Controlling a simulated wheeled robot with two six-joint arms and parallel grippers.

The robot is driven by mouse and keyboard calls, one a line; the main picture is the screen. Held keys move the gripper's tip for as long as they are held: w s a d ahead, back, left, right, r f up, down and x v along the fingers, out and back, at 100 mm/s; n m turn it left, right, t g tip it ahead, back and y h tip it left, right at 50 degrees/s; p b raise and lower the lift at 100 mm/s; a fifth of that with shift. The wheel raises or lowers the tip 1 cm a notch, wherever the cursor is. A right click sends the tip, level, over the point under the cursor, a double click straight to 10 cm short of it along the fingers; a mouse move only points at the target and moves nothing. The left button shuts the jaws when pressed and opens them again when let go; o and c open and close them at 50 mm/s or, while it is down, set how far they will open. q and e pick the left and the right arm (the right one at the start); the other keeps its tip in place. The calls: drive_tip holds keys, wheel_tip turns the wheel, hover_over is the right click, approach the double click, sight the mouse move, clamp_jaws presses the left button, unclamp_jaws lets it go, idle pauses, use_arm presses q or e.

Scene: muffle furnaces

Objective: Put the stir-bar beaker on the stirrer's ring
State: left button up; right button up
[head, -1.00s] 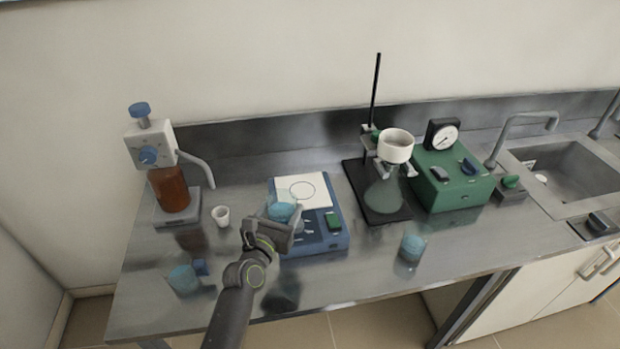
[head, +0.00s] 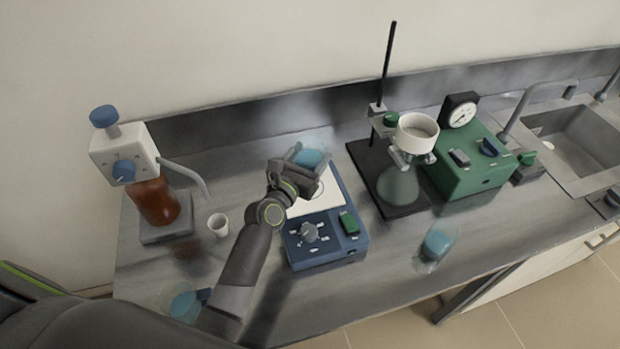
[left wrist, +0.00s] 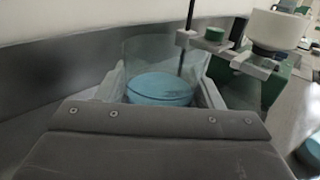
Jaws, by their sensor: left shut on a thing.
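My left gripper (head: 307,166) is shut on a clear glass beaker of blue liquid (head: 311,156), held above the back part of the blue stirrer (head: 327,250). The beaker also shows upright between the fingers in the left wrist view (left wrist: 160,88). I cannot make out a stir bar in it. The stirrer's white plate (head: 325,203) is partly covered by the gripper, and its ring is mostly hidden. Whether the beaker's base touches the plate cannot be told. My right gripper is out of view.
Other blue-liquid beakers stand at the front left (head: 184,306) and right of the stirrer (head: 437,245). A small white cup (head: 218,224) and a dispenser bottle (head: 154,200) are to the left. A filter stand (head: 387,60) and green pump (head: 470,172) stand to the right.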

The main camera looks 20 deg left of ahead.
sight(308, 164)
use_arm(q)
drive_tip(key=shift+f+b, duration=0.3)
drive_tip(key=shift+f, duration=0.6)
drive_tip(key=shift+w+a+f+b, duration=0.15)
drive_tip(key=shift+f+b, duration=0.2)
drive_tip(key=shift+f, duration=0.25)
wheel_tip(308, 164, down, 3)
drive_tip(key=shift+r+b, duration=0.1)
drive_tip(key=shift+b, duration=1.1)
drive_tip(key=shift+f, duration=0.25)
drive_tip(key=shift+f+b, duration=0.2)
drive_tip(key=shift+b, duration=0.15)
drive_tip(key=o, duration=1.1)
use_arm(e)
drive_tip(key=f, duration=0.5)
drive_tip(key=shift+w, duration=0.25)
